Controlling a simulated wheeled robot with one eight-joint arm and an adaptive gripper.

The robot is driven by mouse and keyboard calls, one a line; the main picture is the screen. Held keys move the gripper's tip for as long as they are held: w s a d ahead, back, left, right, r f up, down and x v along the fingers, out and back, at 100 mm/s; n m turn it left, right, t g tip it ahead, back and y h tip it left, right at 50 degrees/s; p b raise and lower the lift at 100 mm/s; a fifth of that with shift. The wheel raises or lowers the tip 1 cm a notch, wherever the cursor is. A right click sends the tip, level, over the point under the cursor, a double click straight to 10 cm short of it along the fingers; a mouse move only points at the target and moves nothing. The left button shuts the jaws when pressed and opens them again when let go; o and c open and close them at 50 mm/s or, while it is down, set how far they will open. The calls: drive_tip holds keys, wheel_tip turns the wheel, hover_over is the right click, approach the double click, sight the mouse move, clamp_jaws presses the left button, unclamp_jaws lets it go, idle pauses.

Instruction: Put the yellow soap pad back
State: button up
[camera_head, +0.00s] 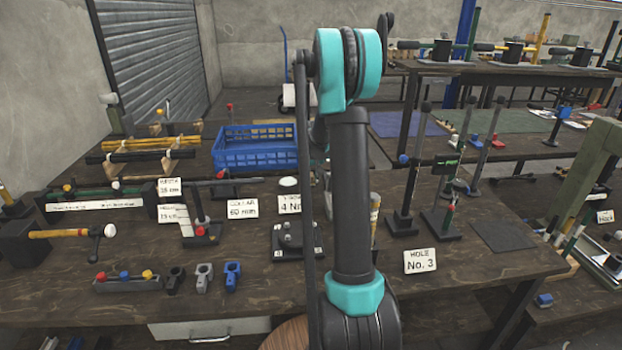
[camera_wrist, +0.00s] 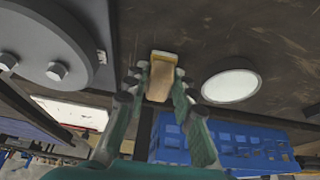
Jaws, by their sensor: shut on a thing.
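The yellow soap pad (camera_wrist: 163,66) shows in the wrist view as a small block with a pale yellow end and a tan-brown face. My gripper (camera_wrist: 160,82) has its grey and teal fingers on both sides of it and is shut on it. In the head view my own arm hides the gripper and the pad. A white round disc (camera_wrist: 230,86) lies beside the pad in the wrist view, apart from it. A white disc also shows on the bench in the head view (camera_head: 289,182).
A blue crate (camera_head: 255,158) stands at the bench's back. A dark base with knobs (camera_head: 297,240) sits left of my arm, with small clamps (camera_head: 203,277) nearer the front. Upright lever presses (camera_head: 405,190) stand to the right. Bare bench (camera_head: 270,285) shows in front.

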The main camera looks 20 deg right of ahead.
drive_tip(key=shift+f, duration=0.25)
drive_tip(key=o, duration=1)
drive_tip(key=v, duration=1.2)
drive_tip(key=shift+r, duration=0.15)
